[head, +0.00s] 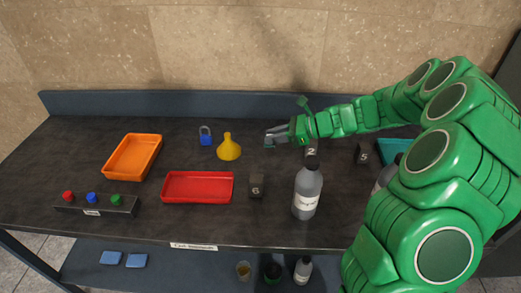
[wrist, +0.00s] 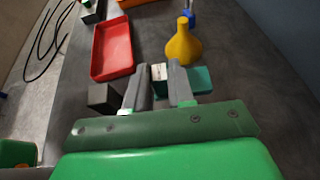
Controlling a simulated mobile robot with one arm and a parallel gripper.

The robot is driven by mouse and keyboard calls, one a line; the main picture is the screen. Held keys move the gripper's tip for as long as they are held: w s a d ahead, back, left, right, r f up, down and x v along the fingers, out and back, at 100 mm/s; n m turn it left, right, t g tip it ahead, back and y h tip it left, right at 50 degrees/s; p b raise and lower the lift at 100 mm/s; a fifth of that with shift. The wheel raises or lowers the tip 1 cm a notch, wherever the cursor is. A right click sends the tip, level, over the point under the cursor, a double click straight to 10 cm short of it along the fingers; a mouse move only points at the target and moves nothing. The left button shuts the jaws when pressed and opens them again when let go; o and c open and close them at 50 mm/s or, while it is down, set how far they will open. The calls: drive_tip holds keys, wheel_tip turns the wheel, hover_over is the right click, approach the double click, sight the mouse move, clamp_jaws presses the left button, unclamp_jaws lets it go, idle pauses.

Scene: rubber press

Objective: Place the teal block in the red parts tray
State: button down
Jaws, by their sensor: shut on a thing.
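The teal block (wrist: 201,80) shows at the right finger of my gripper (wrist: 159,82) in the wrist view. Part of it is hidden by that finger. A small pale patch shows between the fingertips, and I cannot tell what it is. In the head view my gripper (head: 276,136) is over the back middle of the bench, right of the yellow funnel. A bit of teal (head: 270,146) shows just under its fingertips. My gripper is shut on the block. The red parts tray (head: 198,201) lies empty to the front left, and ahead on the left in the wrist view (wrist: 114,70).
The yellow funnel (head: 229,149) and blue padlock (head: 206,139) stand behind the red tray. A dark numbered block (head: 257,187) stands right of it, and a grey bottle (head: 308,192) farther right. An orange tray (head: 132,157) and a button box (head: 95,205) are left.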

drive_tip(key=s+a+r+n+g, duration=0.25)
drive_tip(key=s+a, duration=0.55)
drive_tip(key=s, duration=0.4)
drive_tip(key=s+a+r+n+g, duration=0.1)
drive_tip(key=s+a+n+g, duration=0.25)
drive_tip(key=s+a, duration=0.65)
hover_over(196, 193)
drive_tip(key=shift+h, duration=0.4)
drive_tip(key=f, duration=0.9)
drive_tip(key=shift+s+d, duration=0.1)
drive_tip(key=shift+s, duration=0.15)
drive_tip(key=shift+w+f, duration=0.2)
drive_tip(key=shift+f, duration=1.6)
drive_tip(key=shift+f, duration=0.1)
drive_tip(key=c, duration=1.2)
unclamp_jaws()
drive_tip(key=shift+c, duration=0.2)
